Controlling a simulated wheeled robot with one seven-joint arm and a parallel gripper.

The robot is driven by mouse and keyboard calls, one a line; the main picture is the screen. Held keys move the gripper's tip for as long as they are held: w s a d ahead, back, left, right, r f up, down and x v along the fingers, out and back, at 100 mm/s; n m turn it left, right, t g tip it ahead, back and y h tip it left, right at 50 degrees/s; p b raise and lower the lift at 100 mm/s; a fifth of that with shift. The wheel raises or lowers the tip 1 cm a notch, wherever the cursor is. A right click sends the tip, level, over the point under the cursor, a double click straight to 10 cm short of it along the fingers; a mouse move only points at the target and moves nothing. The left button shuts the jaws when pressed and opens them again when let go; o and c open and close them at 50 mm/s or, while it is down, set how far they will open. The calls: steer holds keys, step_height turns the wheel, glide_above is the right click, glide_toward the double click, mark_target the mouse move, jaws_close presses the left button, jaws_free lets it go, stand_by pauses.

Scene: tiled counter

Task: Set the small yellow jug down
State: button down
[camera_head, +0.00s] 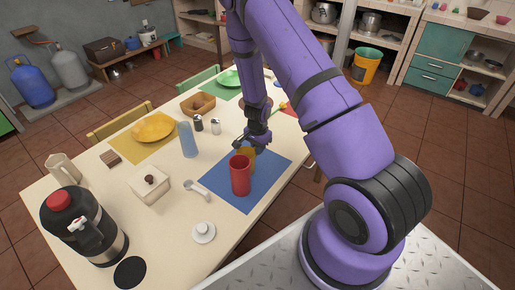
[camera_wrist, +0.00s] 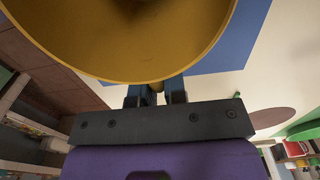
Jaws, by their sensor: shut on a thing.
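The small yellow jug (camera_head: 249,154) is in the middle of the head view, partly hidden behind a red cup (camera_head: 240,176). My gripper (camera_head: 250,144) is shut on the jug's side. In the wrist view the jug's wide round mouth (camera_wrist: 130,50) fills the top, and my fingers (camera_wrist: 157,96) close at its near edge. The jug is over the far part of a blue mat (camera_head: 263,184); the mat also shows in the wrist view (camera_wrist: 228,50). I cannot tell whether its base touches the mat. The red cup stands upright on the mat, close in front of the jug.
A blue glass (camera_head: 187,140), two shakers (camera_head: 198,123) and a spoon (camera_head: 197,190) are left of the mat. A lidded white box (camera_head: 149,187), a small white lidded item (camera_head: 203,232) and a large flask (camera_head: 85,228) are nearer. The mat's right part is bare.

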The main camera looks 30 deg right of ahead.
steer(key=shift+f, duration=0.1)
steer(key=c, duration=1.2)
jaws_free()
steer(key=shift+o, duration=0.2)
